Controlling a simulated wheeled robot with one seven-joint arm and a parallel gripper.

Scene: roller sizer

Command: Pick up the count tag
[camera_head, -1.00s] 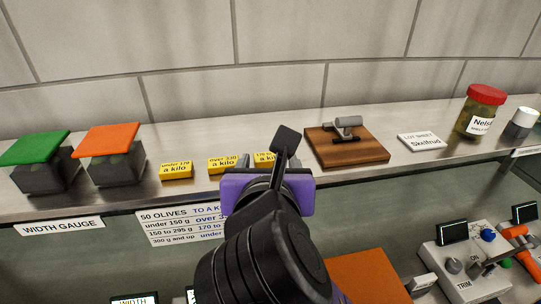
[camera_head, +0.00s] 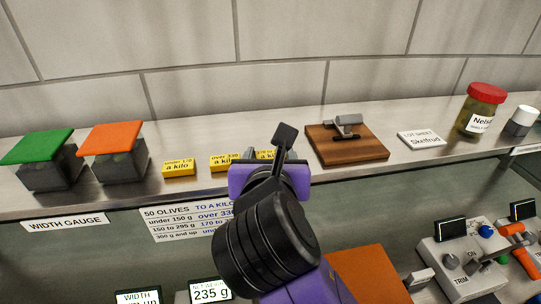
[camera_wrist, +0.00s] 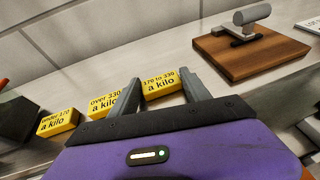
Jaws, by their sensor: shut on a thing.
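Three yellow count tags stand in a row on the steel shelf. They read "under 170 a kilo" (camera_head: 178,168), "over 330 a kilo" (camera_head: 223,163) and "170 to 330 a kilo" (camera_head: 265,155). In the wrist view, my gripper (camera_wrist: 159,78) has its fingers on either side of the "170 to 330" tag (camera_wrist: 160,86) and is shut on it. The "over 330" tag (camera_wrist: 104,103) is just left of the left finger, which covers part of it. In the head view my gripper hides part of the held tag. I cannot tell whether the tag is off the shelf.
A wooden board with a metal device (camera_head: 346,140) stands close right of my gripper. Green-lidded (camera_head: 38,160) and orange-lidded (camera_head: 113,152) boxes are at left. A lot sheet (camera_head: 421,140), olive jar (camera_head: 481,112) and white-capped jar (camera_head: 521,122) are at right. A display (camera_head: 211,291) reads 235 g.

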